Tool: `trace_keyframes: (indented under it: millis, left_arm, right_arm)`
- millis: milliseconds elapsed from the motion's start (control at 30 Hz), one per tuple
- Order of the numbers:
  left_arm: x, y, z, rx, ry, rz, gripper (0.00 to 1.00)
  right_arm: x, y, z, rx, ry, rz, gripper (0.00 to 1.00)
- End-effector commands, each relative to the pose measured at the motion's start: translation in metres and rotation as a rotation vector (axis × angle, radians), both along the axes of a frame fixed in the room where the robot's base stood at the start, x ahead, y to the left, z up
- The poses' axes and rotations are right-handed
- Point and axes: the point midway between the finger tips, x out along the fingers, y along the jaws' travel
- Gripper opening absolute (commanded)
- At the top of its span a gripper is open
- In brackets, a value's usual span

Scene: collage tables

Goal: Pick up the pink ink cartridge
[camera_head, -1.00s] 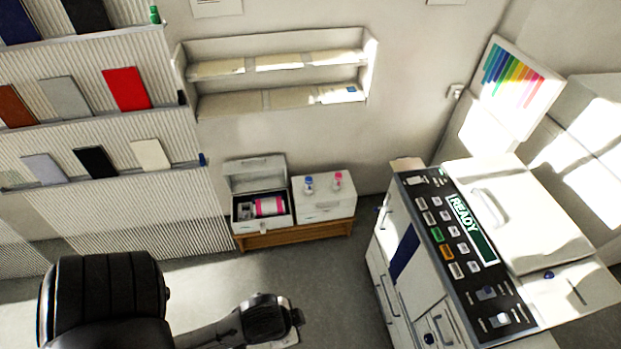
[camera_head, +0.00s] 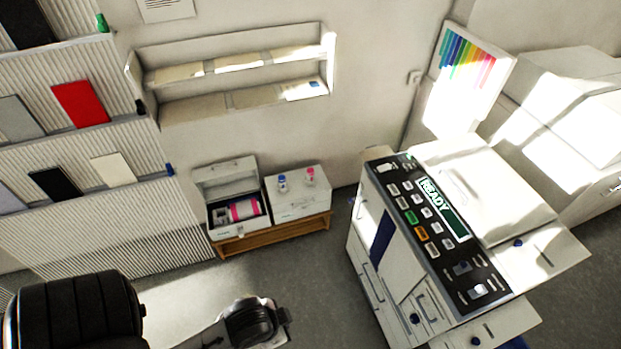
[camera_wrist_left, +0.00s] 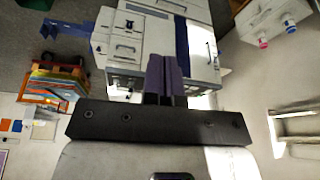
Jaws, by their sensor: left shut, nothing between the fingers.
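The pink ink cartridge (camera_head: 243,209) is a pink cylinder with pale ends. It lies inside an open white box (camera_head: 226,230) with a raised lid, on a low wooden stand. My left gripper (camera_wrist_left: 166,76) shows in the left wrist view with its two dark fingers together and nothing between them. In the head view, parts of my arm show at the bottom left, but the fingers cannot be made out; the arm is apart from the box. My right gripper is not in view.
A white cabinet (camera_head: 299,205) beside the box carries a blue-capped bottle (camera_head: 282,183) and a pink-capped bottle (camera_head: 310,176). A large white printer (camera_head: 388,262) with a "READY" panel stands to the right. Bare floor (camera_head: 275,270) lies between the stand, printer and my arm.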

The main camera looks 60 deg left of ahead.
Motion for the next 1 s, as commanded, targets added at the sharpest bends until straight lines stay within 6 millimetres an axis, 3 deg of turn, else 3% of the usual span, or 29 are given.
trace_keyframes:
  millis: [333,1000]
  left_arm:
    - [-0.0005,0.0002,-0.0003,0.0,0.001,0.0,0.01]
    - [-0.0008,0.0017,-0.0005,0.006,0.002,-0.003,0.65]
  right_arm:
    - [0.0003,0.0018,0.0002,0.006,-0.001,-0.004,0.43]
    - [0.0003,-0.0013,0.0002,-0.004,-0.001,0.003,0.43]
